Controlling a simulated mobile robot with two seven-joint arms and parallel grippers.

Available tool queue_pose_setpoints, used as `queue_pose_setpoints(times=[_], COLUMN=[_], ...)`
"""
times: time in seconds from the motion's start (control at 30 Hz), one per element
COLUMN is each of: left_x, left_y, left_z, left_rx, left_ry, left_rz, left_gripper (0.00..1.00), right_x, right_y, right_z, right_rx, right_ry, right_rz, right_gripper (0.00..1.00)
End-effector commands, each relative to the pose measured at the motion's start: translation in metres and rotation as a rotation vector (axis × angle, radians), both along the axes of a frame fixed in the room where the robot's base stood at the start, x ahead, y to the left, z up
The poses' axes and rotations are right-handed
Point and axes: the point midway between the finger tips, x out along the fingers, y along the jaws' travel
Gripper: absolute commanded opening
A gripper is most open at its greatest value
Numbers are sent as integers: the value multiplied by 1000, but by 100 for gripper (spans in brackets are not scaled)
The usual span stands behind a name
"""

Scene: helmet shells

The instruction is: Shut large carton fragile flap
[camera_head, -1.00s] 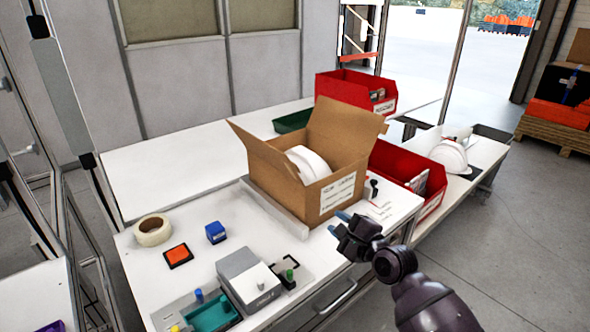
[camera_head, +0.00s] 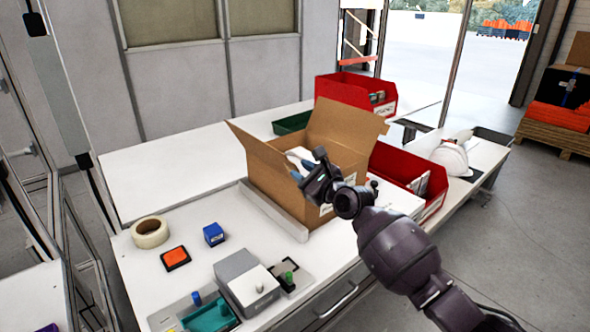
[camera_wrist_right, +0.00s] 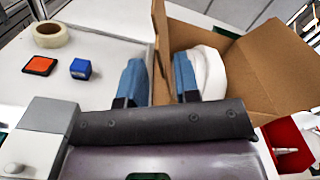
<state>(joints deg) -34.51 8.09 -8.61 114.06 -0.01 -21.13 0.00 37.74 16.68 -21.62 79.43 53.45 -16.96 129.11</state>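The large cardboard carton (camera_head: 268,178) stands open on the white bench. One flap sticks out at its left (camera_head: 246,138) and others stand up at the back and right (camera_head: 350,125). I cannot make out which flap is marked fragile. A white helmet shell (camera_head: 296,154) lies inside, partly hidden by my gripper. My right gripper (camera_head: 304,168) is over the carton's near side, fingers apart. In the right wrist view its blue fingertips (camera_wrist_right: 158,80) are either side of a carton edge (camera_wrist_right: 160,40); contact is unclear. My left gripper is not in view.
A grey rail (camera_head: 275,212) lies along the carton's left side. A tape roll (camera_head: 150,232), orange pad (camera_head: 176,257), blue block (camera_head: 213,234) and grey device (camera_head: 246,283) are on the near bench. Red bins (camera_head: 340,88) stand behind and right. The back-left bench is clear.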

Motion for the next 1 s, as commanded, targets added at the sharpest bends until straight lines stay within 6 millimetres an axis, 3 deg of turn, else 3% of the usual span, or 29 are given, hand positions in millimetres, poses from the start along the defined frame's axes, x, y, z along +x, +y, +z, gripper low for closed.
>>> queue_pose_setpoints(times=[0.3,0.67,0.87,1.0], left_x=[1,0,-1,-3], left_y=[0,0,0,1], left_z=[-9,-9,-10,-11], left_rx=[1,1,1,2], left_ry=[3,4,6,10], left_rz=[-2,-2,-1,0], left_gripper=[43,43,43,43], right_x=[23,26,26,26], right_y=[17,19,19,19], right_z=[-1,0,0,0], right_rx=[-2,-1,0,0], right_ry=[1,-1,0,0], right_rz=[0,0,0,0], right_gripper=[30,30,2,0])
